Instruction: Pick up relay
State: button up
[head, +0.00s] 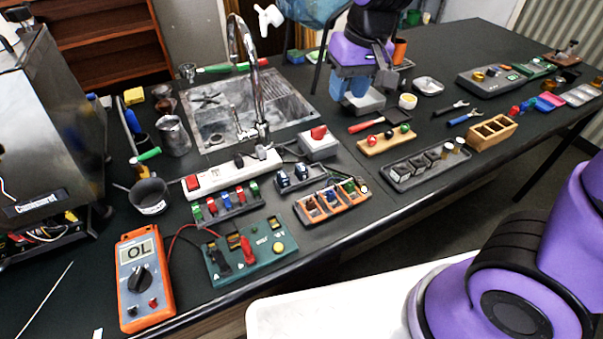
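My gripper (356,97) is at the top middle of the head view, pointing down over the far part of the dark bench, right of the sink. It has a purple body and bluish lower parts. Its fingers are small and partly blend with a grey block (366,103) below, so I cannot tell if they are apart or hold anything. No part is clearly labelled as the relay. Two small dark blocks with pale tops (291,175) sit in a black holder near the bench middle. An orange divided tray (311,214) with small parts is in front of them.
A multimeter (144,280) reading OL and a green test board (250,250) lie at the front left. A sink (220,135) with a tall faucet (259,90) is behind. A black tray (398,183) and wooden rack (480,142) stand right. A steel brewer (45,130) is left.

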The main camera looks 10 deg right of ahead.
jog(key=n+g+h, duration=0.1)
jog(key=h, duration=0.1)
send_near(301, 166)
notch_tip(301, 166, down, 10)
jog(key=shift+w+d+f, duration=0.15)
jog(key=shift+w+f, duration=0.05)
dwell(0.3)
grip_shut()
